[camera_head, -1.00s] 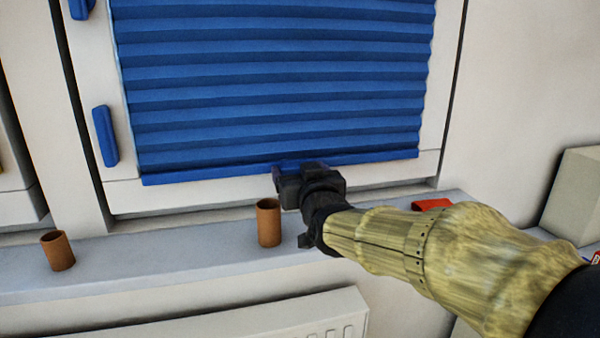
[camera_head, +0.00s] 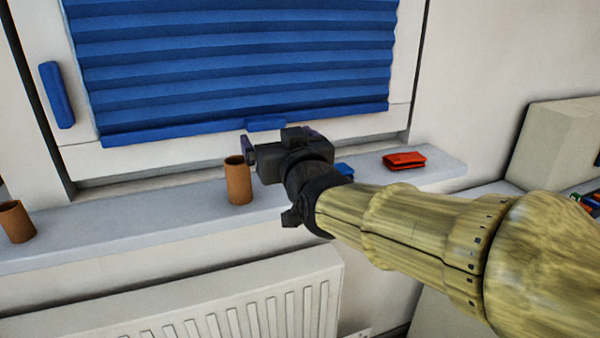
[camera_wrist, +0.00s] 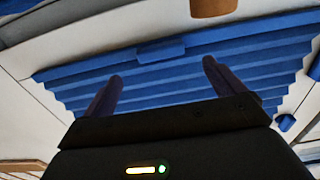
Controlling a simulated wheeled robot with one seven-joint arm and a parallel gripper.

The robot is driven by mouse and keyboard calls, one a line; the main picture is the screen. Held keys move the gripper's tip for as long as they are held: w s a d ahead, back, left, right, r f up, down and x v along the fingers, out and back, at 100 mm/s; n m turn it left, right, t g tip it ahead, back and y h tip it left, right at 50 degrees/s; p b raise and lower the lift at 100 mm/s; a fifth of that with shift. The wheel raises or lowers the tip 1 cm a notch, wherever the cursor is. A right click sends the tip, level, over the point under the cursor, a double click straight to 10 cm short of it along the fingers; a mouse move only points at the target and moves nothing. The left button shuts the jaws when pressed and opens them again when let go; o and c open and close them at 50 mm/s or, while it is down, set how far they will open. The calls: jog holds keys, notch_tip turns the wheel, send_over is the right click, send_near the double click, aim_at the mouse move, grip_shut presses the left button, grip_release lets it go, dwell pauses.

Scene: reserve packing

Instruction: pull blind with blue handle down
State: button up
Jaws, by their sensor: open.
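The blue pleated blind (camera_head: 235,65) covers most of the window in the head view, its bottom rail lying near the lower window frame. A small blue handle (camera_head: 266,124) sits on the bottom rail, and it also shows in the wrist view (camera_wrist: 161,50). My gripper (camera_head: 249,147) is open and empty, just below and apart from the handle. In the wrist view its two dark fingers (camera_wrist: 160,88) are spread wide with the blind beyond them.
A brown cylinder (camera_head: 238,181) stands on the sill (camera_head: 140,217) close to my gripper, and another brown cylinder (camera_head: 15,222) stands at the left. A red folded item (camera_head: 404,160) and a partly hidden blue item (camera_head: 344,169) lie right. A radiator (camera_head: 230,305) is below.

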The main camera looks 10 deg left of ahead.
jog(key=p+v, duration=0.4)
jog(key=v, duration=0.6)
jog(key=shift+p, duration=0.35)
jog(key=shift+d+f, duration=0.1)
jog(key=shift+d, duration=0.05)
